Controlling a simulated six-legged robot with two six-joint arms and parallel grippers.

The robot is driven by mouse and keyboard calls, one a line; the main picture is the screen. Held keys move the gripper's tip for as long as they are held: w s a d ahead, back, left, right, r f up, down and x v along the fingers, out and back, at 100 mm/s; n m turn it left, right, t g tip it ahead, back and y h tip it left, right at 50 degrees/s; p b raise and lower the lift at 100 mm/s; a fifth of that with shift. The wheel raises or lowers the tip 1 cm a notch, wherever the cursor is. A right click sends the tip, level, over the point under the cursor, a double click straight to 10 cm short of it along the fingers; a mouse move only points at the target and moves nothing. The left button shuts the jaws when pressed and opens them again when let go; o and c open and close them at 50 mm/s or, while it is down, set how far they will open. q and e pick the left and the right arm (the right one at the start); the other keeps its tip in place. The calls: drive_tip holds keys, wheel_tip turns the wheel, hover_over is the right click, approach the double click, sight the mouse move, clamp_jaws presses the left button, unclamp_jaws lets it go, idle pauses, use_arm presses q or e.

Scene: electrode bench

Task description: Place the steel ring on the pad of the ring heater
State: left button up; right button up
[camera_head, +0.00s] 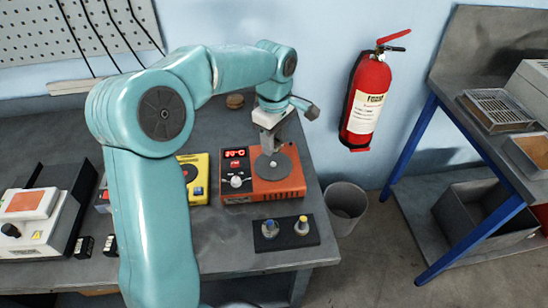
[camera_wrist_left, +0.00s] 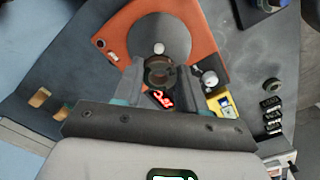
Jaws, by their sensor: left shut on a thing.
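The ring heater (camera_head: 292,190) is an orange box with a red lit display and a white knob, near the right end of the bench. Its dark round pad (camera_head: 282,172) also shows in the left wrist view (camera_wrist_left: 178,28), with a small pale spot near its middle. My left gripper (camera_head: 268,136) is over the heater, by the pad's back-left part. In the wrist view its fingers (camera_wrist_left: 160,76) are shut on the dark steel ring (camera_wrist_left: 158,72), which overlaps the pad's near edge. The ring's height above the pad is unclear. My right gripper is out of view.
A yellow device (camera_head: 196,178) stands left of the heater. A white device (camera_head: 25,225) is at far left. A grey bin (camera_head: 346,212) stands on the floor beyond the bench's right edge.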

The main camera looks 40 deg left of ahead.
sight(274, 164)
use_arm(q)
wheel_tip(274, 164, down, 2)
drive_tip(key=shift+f, duration=0.1)
wheel_tip(274, 164, down, 4)
drive_tip(key=shift+r, duration=0.25)
drive_tip(key=shift+w+f, duration=0.1)
drive_tip(key=shift+f, duration=0.25)
drive_tip(key=shift+f, duration=0.1)
drive_tip(key=o, duration=1.1)
